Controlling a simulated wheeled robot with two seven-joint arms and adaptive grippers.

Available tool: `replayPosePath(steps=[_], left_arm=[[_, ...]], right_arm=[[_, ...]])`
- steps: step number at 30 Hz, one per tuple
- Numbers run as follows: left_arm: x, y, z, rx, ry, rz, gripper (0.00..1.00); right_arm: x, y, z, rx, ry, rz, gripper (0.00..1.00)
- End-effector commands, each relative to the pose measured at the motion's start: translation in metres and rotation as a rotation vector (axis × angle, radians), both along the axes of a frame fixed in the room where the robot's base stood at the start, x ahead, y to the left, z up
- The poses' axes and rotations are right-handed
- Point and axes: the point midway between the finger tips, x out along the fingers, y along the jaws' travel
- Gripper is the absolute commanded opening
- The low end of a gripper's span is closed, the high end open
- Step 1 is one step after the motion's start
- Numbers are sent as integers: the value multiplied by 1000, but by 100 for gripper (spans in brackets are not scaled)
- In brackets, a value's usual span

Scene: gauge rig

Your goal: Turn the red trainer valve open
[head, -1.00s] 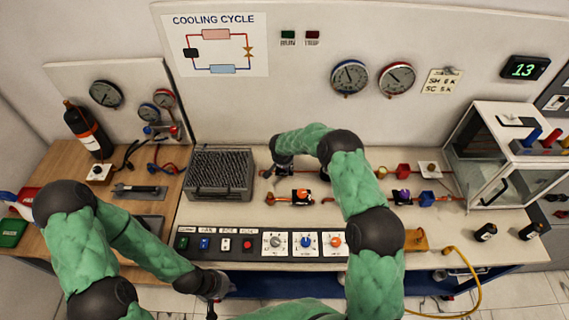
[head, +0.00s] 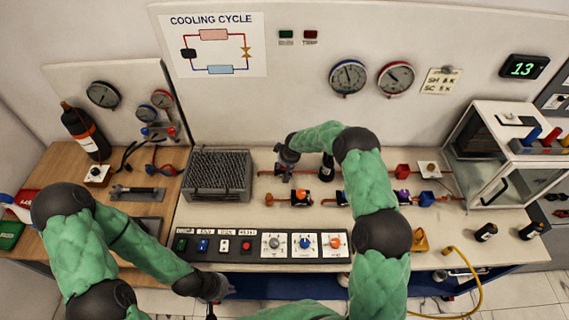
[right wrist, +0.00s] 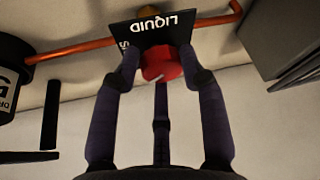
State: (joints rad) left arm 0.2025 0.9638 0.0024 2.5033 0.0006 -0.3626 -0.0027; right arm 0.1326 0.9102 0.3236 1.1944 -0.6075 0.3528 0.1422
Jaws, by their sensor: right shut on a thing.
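My right gripper (right wrist: 163,77) is shut on this knob, a finger on either side. In the head view my right gripper (head: 284,168) is over the copper pipe in front of the wall, right of the grey finned block; the knob is hidden there. My left gripper (head: 212,291) is low at the bench's front edge, away from the valve; its fingers are too unclear to read.
The grey finned block (head: 218,174) stands just left of my right gripper. A dark upright cylinder (head: 327,167) is close to its right. A switch panel (head: 262,245) runs along the front. A glass-sided case (head: 510,165) stands at the right.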

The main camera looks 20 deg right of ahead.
Motion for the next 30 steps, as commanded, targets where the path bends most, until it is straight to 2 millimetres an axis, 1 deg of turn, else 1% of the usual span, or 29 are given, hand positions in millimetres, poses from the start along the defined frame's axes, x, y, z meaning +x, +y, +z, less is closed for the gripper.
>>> replayPosePath(steps=[1, 8, 14, 20, 27, 30], left_arm=[[0, 0, 2, 0, 0, 0, 0], [0, 0, -4, 0, 0, 0, 0], [0, 0, -19, 0, 0, 0, 0], [0, 0, -43, 0, 0, 0, 0], [0, 0, -79, 0, 0, 0, 0], [0, 0, -90, 0, 0, 0, 0]], right_arm=[[8, 0, 9, 3, -23, 27, 10], [10, 0, 8, 0, -27, 182, 10], [10, -1, 7, -3, -29, 318, 10], [11, -2, 5, -5, -31, 463, 10], [11, -2, 5, -6, -29, 661, 10], [11, -2, 5, -6, -29, 737, 10]])
